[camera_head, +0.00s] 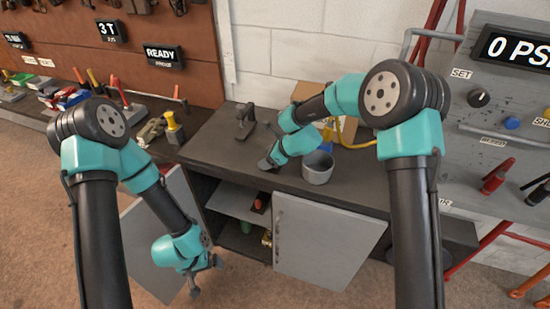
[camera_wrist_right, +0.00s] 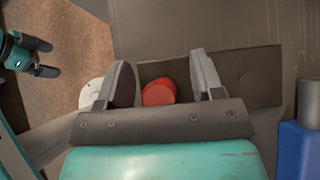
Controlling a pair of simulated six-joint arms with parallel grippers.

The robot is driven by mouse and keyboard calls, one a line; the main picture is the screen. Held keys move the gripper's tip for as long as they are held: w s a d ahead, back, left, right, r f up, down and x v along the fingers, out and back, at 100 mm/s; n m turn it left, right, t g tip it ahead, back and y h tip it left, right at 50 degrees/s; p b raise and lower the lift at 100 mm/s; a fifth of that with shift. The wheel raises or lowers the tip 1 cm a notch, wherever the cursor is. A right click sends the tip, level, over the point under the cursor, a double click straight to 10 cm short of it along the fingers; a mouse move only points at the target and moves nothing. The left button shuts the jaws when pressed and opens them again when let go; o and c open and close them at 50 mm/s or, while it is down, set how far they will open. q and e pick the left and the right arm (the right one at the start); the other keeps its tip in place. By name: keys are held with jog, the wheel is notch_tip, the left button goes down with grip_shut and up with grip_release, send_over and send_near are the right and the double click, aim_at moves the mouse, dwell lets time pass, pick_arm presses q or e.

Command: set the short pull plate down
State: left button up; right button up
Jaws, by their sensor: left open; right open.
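My right gripper (camera_head: 268,164) is low over the front part of the dark bench top, left of a grey cup (camera_head: 318,168). In the right wrist view its two fingers (camera_wrist_right: 160,85) are spread apart. A red rounded thing (camera_wrist_right: 158,92) shows between them, with no visible grip on it. Behind the fingers is a flat dark rectangle (camera_wrist_right: 258,80); I cannot tell whether it is the short pull plate. My left gripper (camera_head: 207,279) hangs open and empty in front of the cabinet; it also shows in the right wrist view (camera_wrist_right: 45,58).
Below the bench, a grey left door (camera_head: 150,245) stands open beside a grey right door (camera_head: 325,238). Small items sit inside the cabinet. A black upright tool (camera_head: 245,121) stands on the bench. A yellow-topped tool (camera_head: 172,125) stands at its left. A control panel (camera_head: 500,120) is at right.

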grip_shut()
dwell(0.5)
